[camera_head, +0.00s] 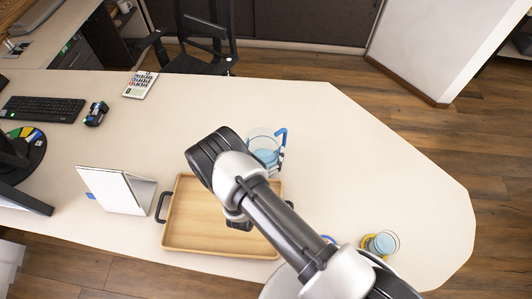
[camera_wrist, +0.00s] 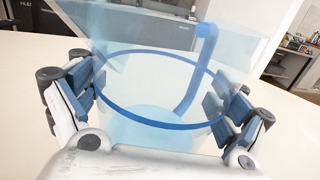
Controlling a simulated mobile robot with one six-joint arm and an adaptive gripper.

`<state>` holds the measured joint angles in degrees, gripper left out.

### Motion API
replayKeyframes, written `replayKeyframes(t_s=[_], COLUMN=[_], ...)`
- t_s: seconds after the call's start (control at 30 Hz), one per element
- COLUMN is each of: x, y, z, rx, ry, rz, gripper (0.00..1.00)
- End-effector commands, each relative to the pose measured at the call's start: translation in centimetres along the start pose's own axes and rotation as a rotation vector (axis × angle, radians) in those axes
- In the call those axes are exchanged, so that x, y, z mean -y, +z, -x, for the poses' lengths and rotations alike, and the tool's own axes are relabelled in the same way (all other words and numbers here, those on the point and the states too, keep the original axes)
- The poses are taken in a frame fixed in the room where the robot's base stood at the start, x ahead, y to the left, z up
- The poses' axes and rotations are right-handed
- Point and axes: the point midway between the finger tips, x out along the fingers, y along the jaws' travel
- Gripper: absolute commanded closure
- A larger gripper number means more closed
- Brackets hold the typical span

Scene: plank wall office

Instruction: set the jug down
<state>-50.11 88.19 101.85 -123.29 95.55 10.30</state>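The jug (camera_head: 263,143) is clear, with a blue handle and light blue liquid in it. In the head view it shows just beyond my wrist, behind the tray's far right corner. I cannot tell whether its base touches the desk (camera_head: 345,150). In the wrist view the jug (camera_wrist: 150,95), with its blue rim band and handle, fills the space between the two fingers. My gripper (camera_wrist: 160,100) has its blue pads against the jug's two sides.
A wooden tray (camera_head: 190,235) with dark handles lies empty beneath my arm. A glass (camera_head: 384,242) of blue liquid stands on a yellow coaster at the right. A white stand (camera_head: 112,190), keyboard (camera_head: 42,109) and calculator (camera_head: 140,85) are to the left. The desk right of the jug is clear.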

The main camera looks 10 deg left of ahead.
Motion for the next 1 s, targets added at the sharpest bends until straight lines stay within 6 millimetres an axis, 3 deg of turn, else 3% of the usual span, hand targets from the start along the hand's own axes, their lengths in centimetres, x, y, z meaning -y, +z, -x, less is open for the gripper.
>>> replayKeyframes(t_s=[0.73, 1.0], x=[-0.05, -0.07], y=[0.1, 0.27], z=[-0.01, -0.01], rx=[0.003, 0.003], ry=[0.0, 0.0], rz=[-0.002, -0.002], gripper=[0.63, 0.63])
